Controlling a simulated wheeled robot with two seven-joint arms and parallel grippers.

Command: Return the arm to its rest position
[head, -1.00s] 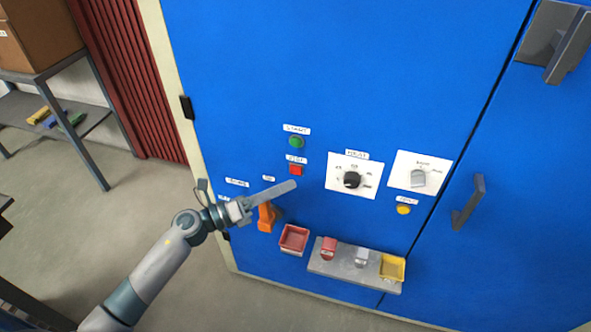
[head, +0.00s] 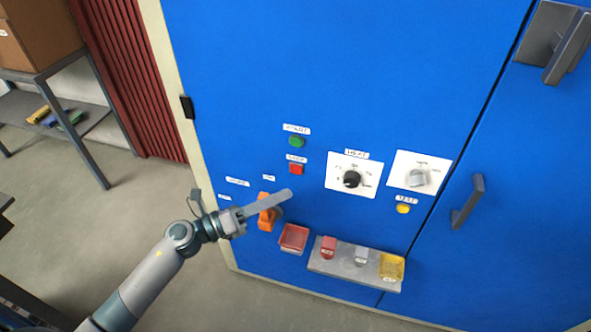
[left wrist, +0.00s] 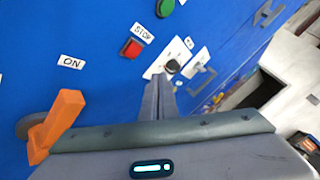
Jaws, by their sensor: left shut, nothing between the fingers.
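My left gripper (head: 288,194) is shut and empty in front of the blue cabinet (head: 320,70). In the head view it overlaps the orange lever handle (head: 266,220). In the left wrist view the closed fingers (left wrist: 160,85) point toward the panel, and the orange handle (left wrist: 58,125) stands to their left, apart from them. An ON label (left wrist: 72,62) sits above the handle. My left arm comes in from the lower left of the head view. My right gripper is not in view.
The cabinet carries a green button (head: 296,141), a red button (head: 296,169), a black knob (head: 351,179) and a grey switch (head: 418,178). A red bin (head: 293,238) and a grey shelf (head: 340,264) stick out below. Open floor (head: 80,210) lies to the left.

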